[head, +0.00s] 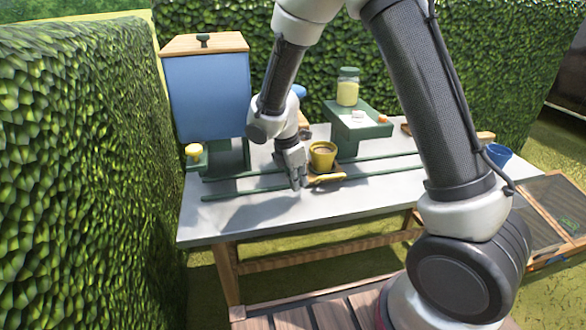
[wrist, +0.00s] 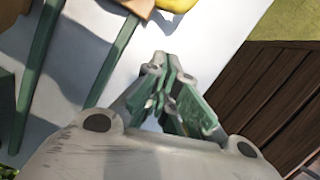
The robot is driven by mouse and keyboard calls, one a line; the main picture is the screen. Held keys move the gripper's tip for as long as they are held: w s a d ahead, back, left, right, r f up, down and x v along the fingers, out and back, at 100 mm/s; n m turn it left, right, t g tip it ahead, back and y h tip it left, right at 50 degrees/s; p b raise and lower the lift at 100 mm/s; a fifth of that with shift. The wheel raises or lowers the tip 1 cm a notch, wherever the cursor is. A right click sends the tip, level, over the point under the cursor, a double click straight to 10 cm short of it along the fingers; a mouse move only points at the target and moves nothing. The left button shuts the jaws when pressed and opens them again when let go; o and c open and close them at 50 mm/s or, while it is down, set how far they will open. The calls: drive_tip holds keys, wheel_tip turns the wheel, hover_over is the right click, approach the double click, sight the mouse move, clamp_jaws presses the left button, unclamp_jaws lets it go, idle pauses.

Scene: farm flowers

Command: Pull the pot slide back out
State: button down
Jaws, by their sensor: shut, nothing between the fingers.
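The yellow pot (head: 322,155) stands upright on the pot slide, which sits on two green rails along the white table. The slide's yellow handle (head: 328,178) sticks out at the front, and a piece of yellow shows at the top edge of the wrist view (wrist: 178,5). My gripper (head: 297,184) is just left of the handle, low over the front rail. In the wrist view my gripper (wrist: 163,62) has its fingertips together with nothing between them. The yellow piece is a little beyond the tips; I cannot tell whether they touch it.
A blue hopper (head: 207,98) with a wooden lid stands at the back left, with a yellow knob (head: 193,150) beside it. A green stand (head: 358,124) holding a jar (head: 347,87) is behind the pot. A blue cup (head: 498,153) is at the right. The table's front strip is clear.

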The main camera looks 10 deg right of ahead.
sight(325, 178)
drive_tip(key=shift+w+d, duration=0.25)
drive_tip(key=shift+d, duration=0.55)
drive_tip(key=shift+w+d, duration=0.25)
drive_tip(key=shift+d, duration=0.55)
drive_tip(key=shift+d, duration=0.1)
drive_tip(key=d, duration=0.4)
drive_tip(key=shift+d+r, duration=0.1)
drive_tip(key=shift+d, duration=0.3)
